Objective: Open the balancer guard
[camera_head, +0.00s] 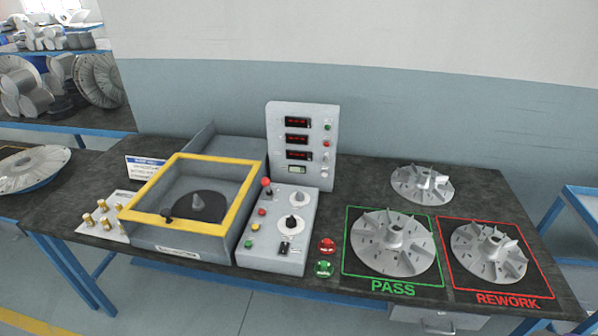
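The balancer guard (238,207) is a yellow square frame with a clear window on top of a grey box (178,243). It lies flat and shut over the box. A small dark knob or handle (167,214) sits at its front edge, left of the middle. Through the window a dark round plate with a grey hub (197,203) shows inside the box. My gripper is not in view.
A control panel (277,230) with knobs and buttons stands right of the box, with a display panel (302,145) behind. Finned impellers lie on the PASS mat (393,289), the REWORK mat (508,299) and behind them. Brass weights (103,219) stand at left.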

